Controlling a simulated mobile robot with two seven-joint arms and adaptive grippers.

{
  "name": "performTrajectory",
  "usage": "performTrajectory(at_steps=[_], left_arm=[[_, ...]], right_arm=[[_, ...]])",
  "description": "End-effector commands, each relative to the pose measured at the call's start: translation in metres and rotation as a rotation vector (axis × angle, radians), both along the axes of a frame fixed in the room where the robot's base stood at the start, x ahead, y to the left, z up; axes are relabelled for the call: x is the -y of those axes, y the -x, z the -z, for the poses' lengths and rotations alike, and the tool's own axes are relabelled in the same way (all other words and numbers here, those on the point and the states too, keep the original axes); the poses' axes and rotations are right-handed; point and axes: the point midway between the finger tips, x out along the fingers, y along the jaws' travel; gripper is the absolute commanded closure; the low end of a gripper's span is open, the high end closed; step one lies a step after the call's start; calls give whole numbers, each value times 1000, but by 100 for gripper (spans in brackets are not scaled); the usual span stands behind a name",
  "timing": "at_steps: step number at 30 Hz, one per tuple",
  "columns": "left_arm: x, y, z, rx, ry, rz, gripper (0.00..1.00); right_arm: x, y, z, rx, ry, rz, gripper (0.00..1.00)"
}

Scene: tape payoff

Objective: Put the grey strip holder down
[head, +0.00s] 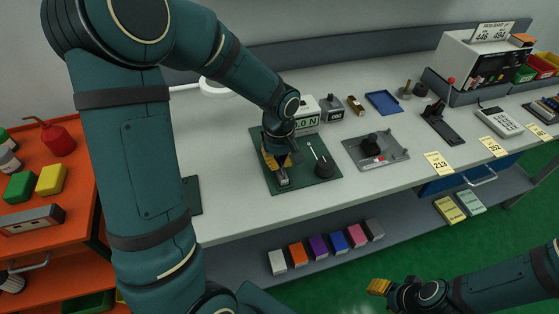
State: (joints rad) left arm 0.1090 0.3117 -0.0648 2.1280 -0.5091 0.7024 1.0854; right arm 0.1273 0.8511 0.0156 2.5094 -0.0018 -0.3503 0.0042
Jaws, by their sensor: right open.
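My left gripper (278,163) points down over a dark green mat (318,180) on the workbench. A small grey piece (283,181), which looks like the grey strip holder, shows right at its yellow fingertips. The fingers and arm hide part of this piece. I cannot tell whether the fingers are closed on it or whether it touches the mat. My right gripper (380,287) is open and empty, low in front of the bench at bottom right.
A display box (307,118) stands behind. Several coloured boxes (318,246) line the lower shelf. An orange cart (60,185) is left.

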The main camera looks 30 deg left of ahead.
Motion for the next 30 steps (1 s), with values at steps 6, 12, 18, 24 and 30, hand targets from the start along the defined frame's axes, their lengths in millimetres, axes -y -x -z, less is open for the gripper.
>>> performTrajectory(at_steps=[6, 12, 18, 24, 30], left_arm=[[0, 0, 3, 0, 0, 0, 66], [0, 0, 3, 0, 0, 0, 66], [0, 0, -2, 0, 0, 0, 66], [0, -1, -33, 7, -1, 0, 66], [-1, -1, -76, 6, 0, -1, 66]], right_arm=[[0, -1, 3, 1, 0, 0, 53], [0, -1, 3, 1, 0, 0, 53], [0, 0, -1, 0, 0, 0, 53], [0, 1, -9, -3, 0, 0, 53], [0, 2, -19, -6, -1, -1, 53]])
